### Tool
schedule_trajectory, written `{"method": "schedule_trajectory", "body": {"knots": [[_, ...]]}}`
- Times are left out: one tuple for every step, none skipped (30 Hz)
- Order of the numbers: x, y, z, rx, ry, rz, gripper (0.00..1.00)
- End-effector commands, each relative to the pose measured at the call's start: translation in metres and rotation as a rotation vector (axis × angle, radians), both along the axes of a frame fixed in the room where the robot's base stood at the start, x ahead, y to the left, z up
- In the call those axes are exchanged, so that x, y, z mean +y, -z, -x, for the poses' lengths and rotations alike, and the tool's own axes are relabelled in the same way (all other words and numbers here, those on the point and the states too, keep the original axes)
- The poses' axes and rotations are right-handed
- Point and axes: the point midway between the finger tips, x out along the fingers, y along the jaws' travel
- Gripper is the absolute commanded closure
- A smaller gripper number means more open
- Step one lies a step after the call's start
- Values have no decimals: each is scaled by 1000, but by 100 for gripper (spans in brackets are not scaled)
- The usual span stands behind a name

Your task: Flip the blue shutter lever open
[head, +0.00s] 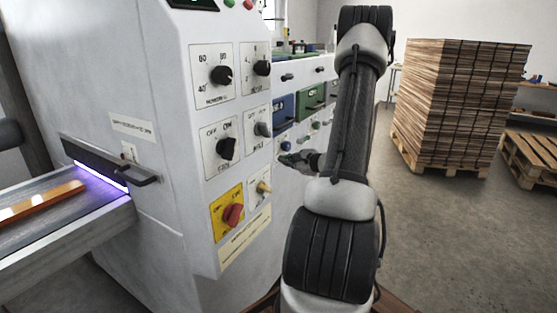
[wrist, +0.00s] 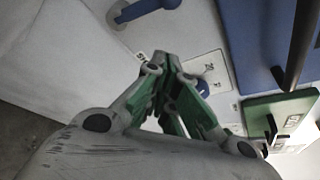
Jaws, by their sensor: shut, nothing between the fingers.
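In the wrist view, a blue lever (wrist: 140,11) with a rounded end is on the pale panel at the top edge, partly cut off. A second blue part (wrist: 203,88) shows on a white plate just beyond my gripper, which hides some of it. I cannot tell from the labels which one is the shutter lever. My gripper (wrist: 168,60) is shut and empty, its green-sided fingers together in front of the panel. In the head view, my gripper (head: 284,160) is beside the machine, just below a small blue knob or lever (head: 286,146).
Blue (head: 284,112) and green (head: 311,97) doors with dark handles are above the gripper. The control panel with black knobs (head: 222,75) and a red switch (head: 233,215) juts out to the left. Stacked boards (head: 455,105) stand at right, with open floor between.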

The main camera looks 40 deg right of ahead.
Motion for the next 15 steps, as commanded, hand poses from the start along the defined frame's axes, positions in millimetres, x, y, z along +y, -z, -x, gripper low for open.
{"method": "schedule_trajectory", "body": {"knots": [[-1,-2,12,1,4,-2,100],[-1,-4,17,0,4,-2,100],[-1,-5,25,1,3,-2,100],[-1,-7,31,1,3,-2,100],[-2,-8,35,1,3,-2,100],[-2,-9,42,1,3,-1,100],[-2,-10,45,2,2,-2,100],[-2,-11,49,2,2,-2,100],[-2,-12,52,1,2,-3,100],[-2,-12,55,1,1,-2,100],[-2,-12,56,2,1,-2,100],[-2,-13,58,1,0,-2,100],[-1,-13,59,1,0,-2,100],[-1,-13,60,1,0,-2,100],[-1,-14,60,1,0,-2,100]]}}
